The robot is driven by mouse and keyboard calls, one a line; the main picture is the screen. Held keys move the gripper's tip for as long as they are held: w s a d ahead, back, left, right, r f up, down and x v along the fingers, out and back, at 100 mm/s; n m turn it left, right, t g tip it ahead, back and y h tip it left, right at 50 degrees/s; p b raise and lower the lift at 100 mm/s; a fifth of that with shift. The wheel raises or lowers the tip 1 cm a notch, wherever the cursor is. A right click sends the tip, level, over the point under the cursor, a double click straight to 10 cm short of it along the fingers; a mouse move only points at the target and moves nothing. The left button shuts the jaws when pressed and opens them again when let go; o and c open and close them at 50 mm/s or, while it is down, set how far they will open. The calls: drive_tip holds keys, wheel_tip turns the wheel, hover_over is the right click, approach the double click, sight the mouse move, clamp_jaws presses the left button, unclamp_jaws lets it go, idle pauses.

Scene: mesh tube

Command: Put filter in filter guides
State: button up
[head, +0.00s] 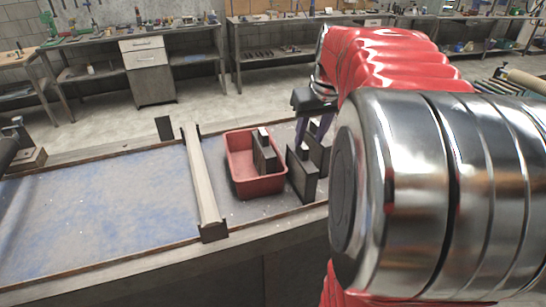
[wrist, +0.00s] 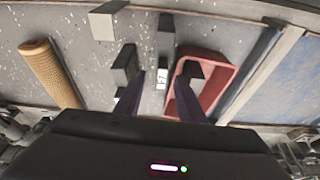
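A tan, perforated mesh tube, which looks like the filter (wrist: 50,72), lies on the grey bench at the left of the wrist view. I cannot make it out on the bench in the head view, where my arm covers much of the right side. Several dark upright blocks, perhaps the filter guides, stand on the bench; one block (head: 301,174) is right of the red tray, and others show in the wrist view, such as this block (wrist: 124,65). My gripper (wrist: 160,75) is open and empty above the blocks, well right of the tube in that view.
The red tray (head: 236,178) stands by the blocks and also shows in the wrist view (wrist: 218,72). A long raised rail (head: 202,178) crosses the bench to its left. The blue-stained surface (head: 95,205) beyond the rail is clear.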

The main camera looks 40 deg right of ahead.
sight(303, 156)
drive_tip(key=shift+s+a+n, duration=0.1)
drive_tip(key=shift+a+n, duration=0.1)
drive_tip(key=shift+n, duration=0.2)
drive_tip(key=shift+f, duration=0.15)
drive_tip(key=x, duration=0.8)
drive_tip(key=shift+f, duration=0.2)
drive_tip(key=shift+f, duration=0.1)
drive_tip(key=shift+w+x, duration=0.1)
drive_tip(key=shift+x, duration=1.15)
drive_tip(key=shift+w+x, duration=0.15)
drive_tip(key=shift+x, duration=1.15)
drive_tip(key=shift+c, duration=0.5)
clamp_jaws()
